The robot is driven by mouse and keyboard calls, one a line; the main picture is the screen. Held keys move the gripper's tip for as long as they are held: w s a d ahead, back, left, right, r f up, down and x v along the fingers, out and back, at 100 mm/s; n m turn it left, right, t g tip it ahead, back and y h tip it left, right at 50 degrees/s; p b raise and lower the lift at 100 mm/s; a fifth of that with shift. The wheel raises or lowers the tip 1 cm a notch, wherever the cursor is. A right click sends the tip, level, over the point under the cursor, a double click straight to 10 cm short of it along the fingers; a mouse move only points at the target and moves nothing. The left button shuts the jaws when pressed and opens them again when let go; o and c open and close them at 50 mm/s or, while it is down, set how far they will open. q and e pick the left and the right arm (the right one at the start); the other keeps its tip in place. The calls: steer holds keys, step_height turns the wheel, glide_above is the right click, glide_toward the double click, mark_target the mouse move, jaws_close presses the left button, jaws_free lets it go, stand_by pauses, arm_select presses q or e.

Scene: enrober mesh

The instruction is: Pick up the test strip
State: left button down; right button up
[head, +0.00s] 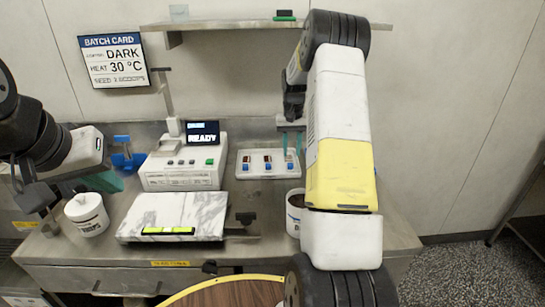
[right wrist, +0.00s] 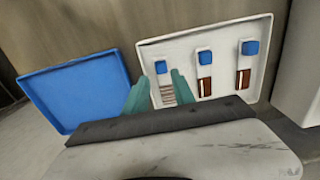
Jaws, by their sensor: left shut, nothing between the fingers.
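A white tray (head: 262,175) holds three test strips with blue ends, including a left one (head: 246,163) and a middle one (head: 268,162). My right gripper (head: 291,142) is open over the tray's right side, by the third strip. In the right wrist view the strip with the pale, striped lower part (right wrist: 167,95) shows between the open teal fingers, with its blue end (right wrist: 161,67) beyond them. The other two strips there have brown lower parts (right wrist: 205,86). Whether the fingers touch the strip cannot be told. My left gripper (head: 112,181) is shut and empty at the left.
A white machine reading READY (head: 180,175) stands left of the tray. In front are a marble slab (head: 175,215), a white tub (head: 87,214) and a brown-filled pot (head: 295,213). A blue tray (right wrist: 78,92) lies beside the white tray. A shelf (head: 230,35) hangs above.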

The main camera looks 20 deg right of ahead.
mark_target(290, 163)
steer(key=f, duration=0.5)
steer(key=shift+w+a+f, duration=0.1)
steer(key=shift+w, duration=0.1)
jaws_close()
